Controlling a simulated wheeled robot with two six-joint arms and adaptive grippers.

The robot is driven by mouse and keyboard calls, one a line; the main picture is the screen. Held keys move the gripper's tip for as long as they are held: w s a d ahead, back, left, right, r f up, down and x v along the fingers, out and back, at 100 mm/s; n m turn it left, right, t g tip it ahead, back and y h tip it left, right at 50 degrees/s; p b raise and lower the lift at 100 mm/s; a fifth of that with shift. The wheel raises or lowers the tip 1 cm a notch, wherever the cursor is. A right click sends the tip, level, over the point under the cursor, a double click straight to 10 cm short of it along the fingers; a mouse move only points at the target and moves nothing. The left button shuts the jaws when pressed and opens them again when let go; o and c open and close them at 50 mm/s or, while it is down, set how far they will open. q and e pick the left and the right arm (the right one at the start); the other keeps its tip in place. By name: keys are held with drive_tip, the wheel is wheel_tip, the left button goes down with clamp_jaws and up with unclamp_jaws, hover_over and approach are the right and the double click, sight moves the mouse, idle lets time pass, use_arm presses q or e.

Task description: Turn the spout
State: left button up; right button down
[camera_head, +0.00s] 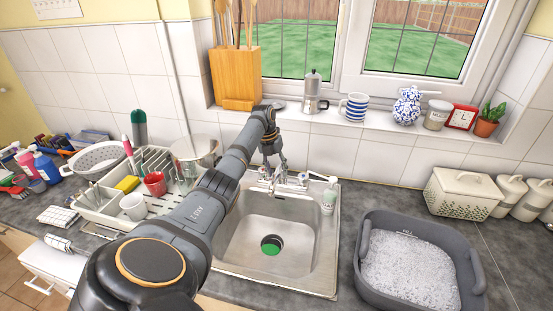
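The chrome faucet spout (273,186) stands at the back edge of the steel sink (250,240), centre of the view. A tap handle (303,179) shows to its right. My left arm reaches in from the lower left across the counter. My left gripper (271,168) points down at the faucet, just above or beside the spout. Its fingers are small and overlap the chrome, so I cannot tell whether they touch it or how far apart they are. The arm hides the left part of the sink rim. My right gripper is not in view.
A soap bottle (329,195) stands right of the faucet. A dish rack (105,215) with cups is at left, a grey tub (365,275) of suds at right. The windowsill (385,125) behind holds a moka pot (314,92) and a striped mug (355,106). The sink bowl holds a green disc (271,245).

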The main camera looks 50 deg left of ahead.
use_arm(q)
drive_tip(key=shift+r, duration=0.1)
wheel_tip(320, 180, up, 12)
drive_tip(key=s+a, duration=0.1)
drive_tip(key=shift+s+a+f, duration=0.15)
drive_tip(key=shift+a+f, duration=0.05)
drive_tip(key=shift+a, duration=0.2)
drive_tip(key=shift+f, duration=0.1)
